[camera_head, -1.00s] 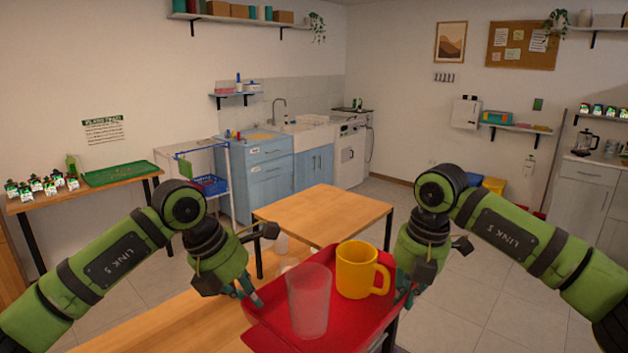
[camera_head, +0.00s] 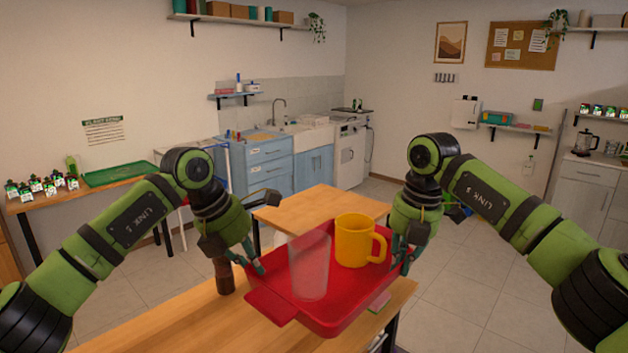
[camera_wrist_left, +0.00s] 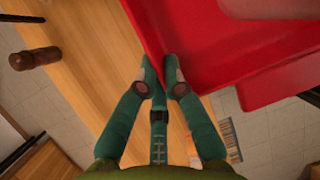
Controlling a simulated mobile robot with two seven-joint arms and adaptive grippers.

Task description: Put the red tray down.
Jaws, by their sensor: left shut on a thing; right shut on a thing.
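The red tray (camera_head: 332,309) is held between my two grippers over the near wooden table in the head view. It carries a clear tumbler (camera_head: 308,266) and a yellow mug (camera_head: 353,241), both upright. My left gripper (camera_head: 257,269) is shut on the tray's left rim. The left wrist view shows its fingertips (camera_wrist_left: 160,80) pinching the red tray wall (camera_wrist_left: 157,45). My right gripper (camera_head: 408,265) is shut on the tray's right side. I cannot tell whether the tray's underside touches the table.
The near wooden table (camera_head: 185,335) lies under the tray. A brown wooden object (camera_head: 223,276) stands left of the tray; it also shows in the left wrist view (camera_wrist_left: 35,58). A pink and green item (camera_head: 379,302) lies by the tray's right side. Another wooden table (camera_head: 320,208) stands behind.

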